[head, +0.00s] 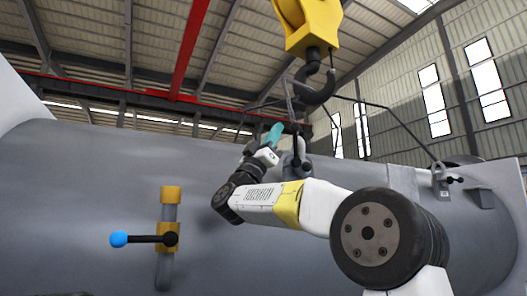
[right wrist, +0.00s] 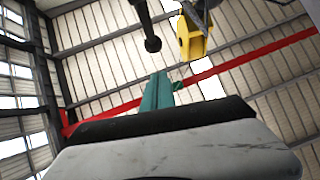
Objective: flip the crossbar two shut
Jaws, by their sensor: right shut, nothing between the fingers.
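Three fittings with levers show on the big grey shell (head: 90,190), and I cannot tell for sure which is crossbar two. One has a black lever with a blue knob (head: 119,239), lying level across a yellow-banded upright bar (head: 167,215). Another, with black knobs (head: 296,164), stands near the shell's top behind my right gripper. A third small latch (head: 441,180) sits at the right. My right gripper (head: 276,130) has teal fingers, shut and empty, pointing up. In the right wrist view, the fingers (right wrist: 158,92) show below a black knobbed rod (right wrist: 152,42). My left gripper is out of view.
A yellow crane block (head: 308,28) with a dark hook (head: 316,88) hangs above the shell, close over my right gripper; the block also shows in the right wrist view (right wrist: 193,40). Thin dark sling lines run from the hook to the shell. The shell's left face is clear around the blue-knobbed lever.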

